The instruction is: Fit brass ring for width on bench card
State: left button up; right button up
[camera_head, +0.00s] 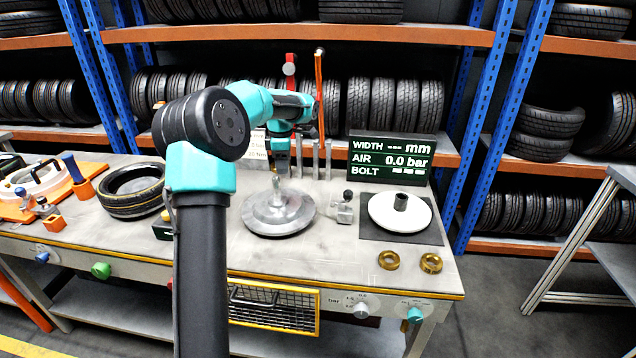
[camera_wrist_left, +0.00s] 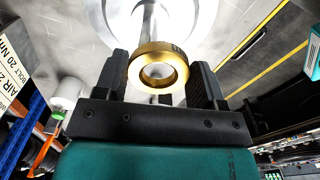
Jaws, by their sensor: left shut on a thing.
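My left gripper (camera_head: 277,172) is over the round silver plate (camera_head: 278,217) with its upright central post. In the left wrist view my left gripper (camera_wrist_left: 160,85) is shut on a brass ring (camera_wrist_left: 158,68), with the ring's hole facing the camera. The post (camera_wrist_left: 149,25) shows behind the ring; I cannot tell whether the ring is around its tip. Two more brass rings, one (camera_head: 389,260) and another (camera_head: 431,263), lie at the bench's front right. The bench card (camera_head: 259,149) is partly hidden behind my arm; its edge shows in the left wrist view (camera_wrist_left: 14,62).
A dark display (camera_head: 391,157) reads WIDTH with dashes, AIR 0.0 bar and BOLT. A white disc (camera_head: 400,222) with a dark hub sits on a black mat (camera_head: 372,230). A tyre (camera_head: 133,192) lies at left. Upright rods stand behind the plate.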

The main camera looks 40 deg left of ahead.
pick_arm(q)
jog(key=shift+s+a+r+n, duration=0.1)
jog(key=shift+a+r, duration=0.1)
jog(key=shift+a, duration=0.2)
jog(key=shift+w+a+r+n, duration=0.1)
jog(key=shift+a+r, duration=0.15)
jog(key=shift+a, duration=0.2)
jog(key=shift+s+a+r+n, duration=0.1)
jog(key=shift+a+r, duration=0.1)
jog(key=shift+a, duration=0.2)
jog(key=shift+f, duration=0.1)
jog(key=shift+f, duration=1.5)
jog(key=shift+f, duration=3.95)
jog(key=o, duration=1.1)
notch_tip(320, 180, up, 17)
jog(key=shift+r, duration=0.2)
